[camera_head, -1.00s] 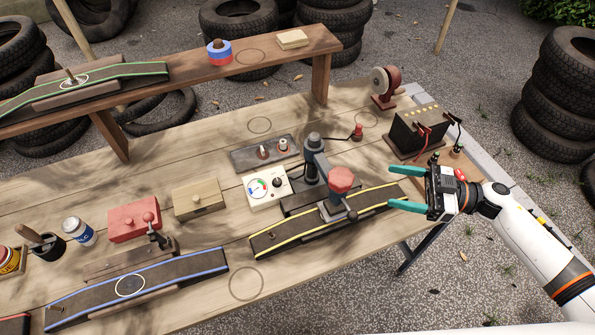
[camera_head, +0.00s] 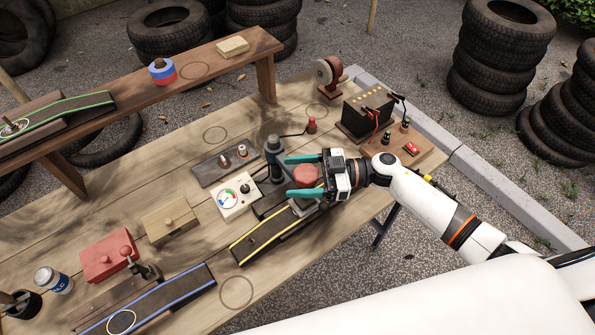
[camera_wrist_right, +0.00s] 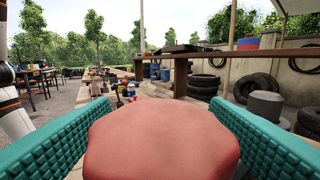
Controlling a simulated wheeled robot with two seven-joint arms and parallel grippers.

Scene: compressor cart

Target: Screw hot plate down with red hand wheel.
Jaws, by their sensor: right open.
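The red hand wheel (camera_head: 305,175) sits on top of the clamp beside its dark post (camera_head: 273,155), over the belt strip with yellow edges (camera_head: 262,238). My right gripper (camera_head: 289,177) is open, with one teal finger on each side of the wheel. In the right wrist view the wheel (camera_wrist_right: 160,140) fills the space between both fingers, and I cannot tell whether they touch it. The hot plate under the wheel is mostly hidden by the gripper, so its contact with the belt cannot be told. My left gripper is not in view.
A gauge box (camera_head: 236,196) stands left of the clamp. A battery box (camera_head: 366,112) with cables and a red grinder (camera_head: 329,78) stand behind. A raised wooden shelf (camera_head: 220,62) crosses the back. A blue-edged belt (camera_head: 165,300) lies at front left.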

